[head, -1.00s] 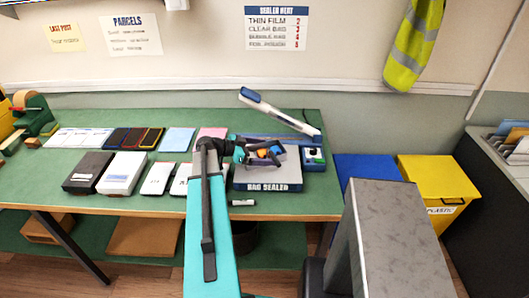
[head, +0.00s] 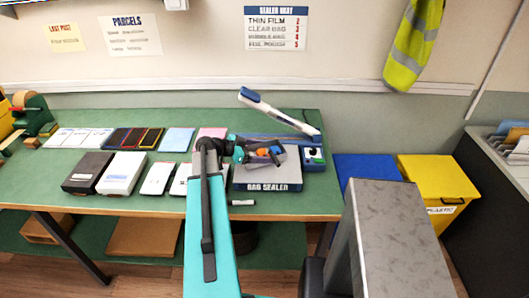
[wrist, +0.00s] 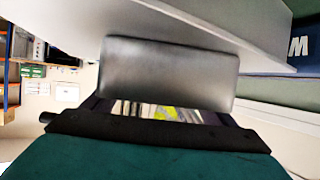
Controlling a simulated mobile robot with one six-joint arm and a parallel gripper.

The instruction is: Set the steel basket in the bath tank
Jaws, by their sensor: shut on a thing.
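I see no steel basket and no bath tank that I can name as such in either view. My gripper (head: 258,154) is over the grey bed of the bag sealer (head: 267,187) on the green bench. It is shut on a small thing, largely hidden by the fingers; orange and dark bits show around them. In the wrist view a grey, smooth block (wrist: 170,72) fills the middle, close to the camera. Striped and yellow-green patches show below it. I cannot tell what the held thing is.
The sealer's white raised arm (head: 278,111) slants above my gripper. Phones, boxes and cards line the green bench (head: 50,205) to the left. A blue bin (head: 365,168) and a yellow bin (head: 437,182) stand right of the bench. A grey block (head: 400,240) stands in front.

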